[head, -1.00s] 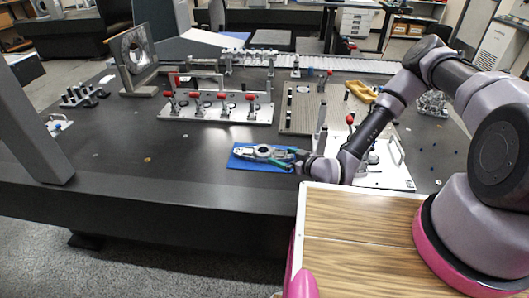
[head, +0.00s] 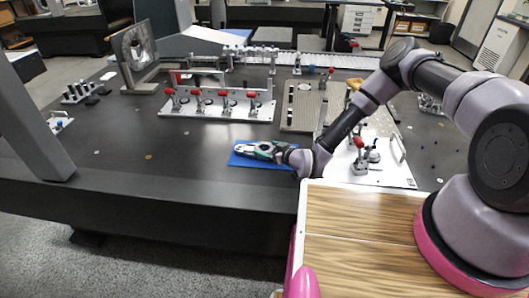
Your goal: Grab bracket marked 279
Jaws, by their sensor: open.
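A blue mat (head: 236,161) lies near the front edge of the dark table. A small silver-grey metal part (head: 243,149), which looks like the bracket, lies on it. Its marking is too small to read. My gripper (head: 262,150), with green on its fingers, reaches in low from the right over the mat. It is open, with its fingers at the right end of the part. The gripper hides the part's right side, and I cannot tell whether the fingers touch it.
Behind the mat stands a fixture plate (head: 215,112) with several red-handled clamps. A white plate (head: 385,175) with clamps and a handle is to the right. A grey ribbed plate (head: 300,122) lies behind. The table left of the mat is mostly clear.

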